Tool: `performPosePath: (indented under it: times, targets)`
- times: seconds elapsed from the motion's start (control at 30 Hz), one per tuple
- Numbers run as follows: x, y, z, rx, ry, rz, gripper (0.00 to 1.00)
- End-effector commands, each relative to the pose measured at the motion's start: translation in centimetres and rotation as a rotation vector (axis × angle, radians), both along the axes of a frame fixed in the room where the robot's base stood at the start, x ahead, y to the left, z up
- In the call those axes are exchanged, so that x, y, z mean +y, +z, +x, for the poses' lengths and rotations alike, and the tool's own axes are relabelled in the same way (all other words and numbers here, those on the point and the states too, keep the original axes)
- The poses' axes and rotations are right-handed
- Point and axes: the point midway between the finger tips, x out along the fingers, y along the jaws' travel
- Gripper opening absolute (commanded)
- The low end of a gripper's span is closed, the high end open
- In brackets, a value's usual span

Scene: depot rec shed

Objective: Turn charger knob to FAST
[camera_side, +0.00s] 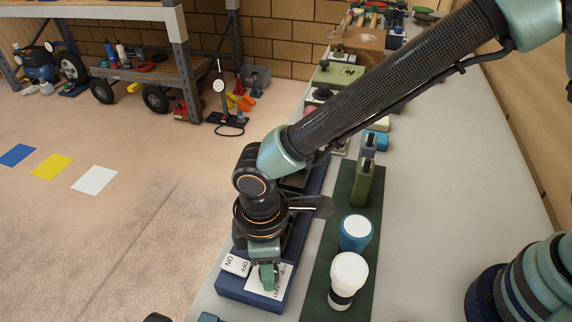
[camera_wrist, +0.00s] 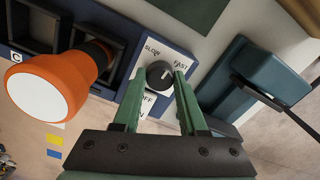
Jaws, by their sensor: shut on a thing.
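The charger (camera_side: 232,286) is a dark blue box with a white label plate, under my gripper in the side view. In the wrist view, its dark round knob (camera_wrist: 159,74) sits on a white plate (camera_wrist: 172,56) marked SLOW on the left and FAST on the right. A small pale mark shows on the knob; its exact direction is hard to read. My gripper (camera_wrist: 160,82) has its green fingertips closed on either side of the knob. In the side view, my gripper (camera_side: 267,275) points down over the plate and hides the knob. An ON/OFF switch (camera_side: 235,265) lies beside it.
An orange flashlight (camera_wrist: 48,86) with a white lens stands close by in the wrist view, next to empty charger bays (camera_wrist: 34,28). A dark teal block (camera_wrist: 254,78) lies opposite.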

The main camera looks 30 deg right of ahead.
Motion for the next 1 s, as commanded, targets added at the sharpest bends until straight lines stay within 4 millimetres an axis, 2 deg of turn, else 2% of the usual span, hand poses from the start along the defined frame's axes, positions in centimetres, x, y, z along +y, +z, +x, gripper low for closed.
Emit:
performPosePath:
  times: [1.0]
  targets:
    - [-0.22, 0.12, 0.33, -0.013, -0.919, 0.024, 0.0]
